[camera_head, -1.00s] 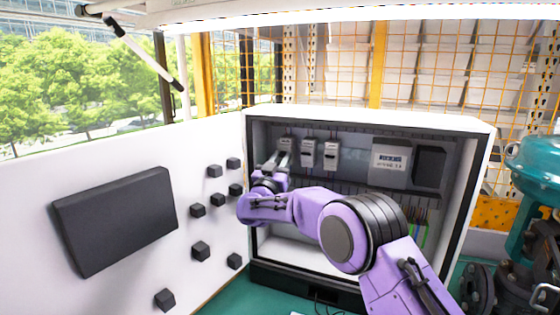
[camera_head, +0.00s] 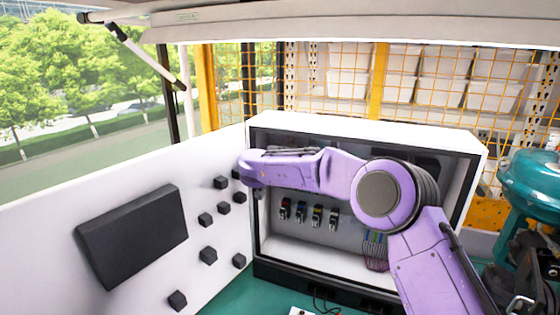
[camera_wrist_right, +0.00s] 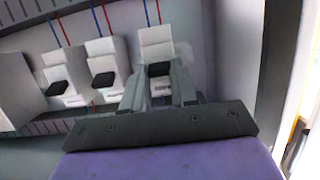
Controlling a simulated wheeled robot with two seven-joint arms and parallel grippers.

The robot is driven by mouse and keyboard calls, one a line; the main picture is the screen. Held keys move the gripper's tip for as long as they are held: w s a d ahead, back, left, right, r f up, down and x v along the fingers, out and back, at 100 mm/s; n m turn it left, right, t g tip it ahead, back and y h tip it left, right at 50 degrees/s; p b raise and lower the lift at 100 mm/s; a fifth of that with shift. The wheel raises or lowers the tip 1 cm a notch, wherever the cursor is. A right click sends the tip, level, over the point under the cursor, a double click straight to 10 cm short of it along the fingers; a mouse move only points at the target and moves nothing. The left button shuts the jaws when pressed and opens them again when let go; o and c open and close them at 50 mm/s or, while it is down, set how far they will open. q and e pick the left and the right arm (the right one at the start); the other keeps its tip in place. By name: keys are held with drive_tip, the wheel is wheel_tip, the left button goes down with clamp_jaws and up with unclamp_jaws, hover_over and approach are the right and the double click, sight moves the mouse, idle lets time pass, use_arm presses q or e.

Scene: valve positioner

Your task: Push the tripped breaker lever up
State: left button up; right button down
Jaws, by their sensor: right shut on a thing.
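Three pale breakers stand in a row in the right wrist view: a left one (camera_wrist_right: 47,62), a middle one (camera_wrist_right: 98,50) and a right one (camera_wrist_right: 155,38). Each shows a black lever; the right breaker's lever (camera_wrist_right: 159,70) sits between the fingertips of my right gripper (camera_wrist_right: 160,74). That gripper is shut on this lever, its lower part partly hidden by the fingers. I cannot tell from lever positions which breaker is tripped. My left gripper is not in view.
A teal valve (camera_head: 540,185) is at right.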

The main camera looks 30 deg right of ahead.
drive_tip(key=shift+d+g+y, duration=0.1)
drive_tip(key=shift+g+y, duration=0.7)
drive_tip(key=c, duration=1)
unclamp_jaws()
drive_tip(key=shift+o, duration=0.6)
drive_tip(key=shift+w+d, duration=0.1)
drive_tip(key=shift+w, duration=0.05)
drive_tip(key=b+v, duration=0.4)
drive_tip(key=v, duration=0.6)
drive_tip(key=shift+r, duration=0.15)
